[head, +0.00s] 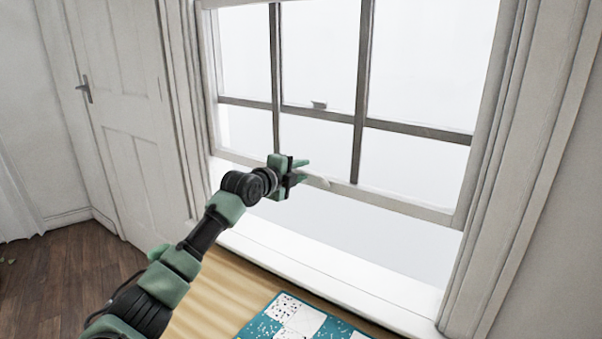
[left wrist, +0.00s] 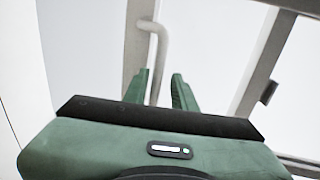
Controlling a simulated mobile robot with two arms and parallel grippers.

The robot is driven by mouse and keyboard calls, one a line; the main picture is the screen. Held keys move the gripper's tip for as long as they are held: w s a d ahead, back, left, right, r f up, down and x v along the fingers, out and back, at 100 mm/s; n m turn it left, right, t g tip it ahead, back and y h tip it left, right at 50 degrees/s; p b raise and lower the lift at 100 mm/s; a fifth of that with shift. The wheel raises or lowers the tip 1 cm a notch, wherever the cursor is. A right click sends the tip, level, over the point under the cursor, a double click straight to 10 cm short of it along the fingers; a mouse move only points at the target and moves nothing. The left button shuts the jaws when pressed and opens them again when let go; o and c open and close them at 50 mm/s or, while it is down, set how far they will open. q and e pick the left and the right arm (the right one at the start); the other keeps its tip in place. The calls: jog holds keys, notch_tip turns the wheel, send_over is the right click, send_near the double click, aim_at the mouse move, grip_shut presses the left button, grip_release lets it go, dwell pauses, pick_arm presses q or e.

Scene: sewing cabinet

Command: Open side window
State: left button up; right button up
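The sash window (head: 400,207) has a pale frame with dark bars. Its lower sash stands raised, with an open gap between its bottom rail and the sill. A white handle (head: 318,182) sits on that bottom rail; in the left wrist view the curved handle (left wrist: 160,45) lies just beyond my fingertips. My left gripper (head: 304,170) is at the rail beside the handle. I cannot tell whether a finger touches the handle or rail. My right gripper is not in view.
A white sill (head: 330,272) runs below the window. A wooden tabletop (head: 215,300) with a teal and white patterned cloth (head: 300,318) is in front of it. A small catch (head: 320,104) sits on the middle bar. A white door (head: 125,120) stands at left.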

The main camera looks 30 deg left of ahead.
pick_arm(q)
jog(key=shift+f, duration=0.15)
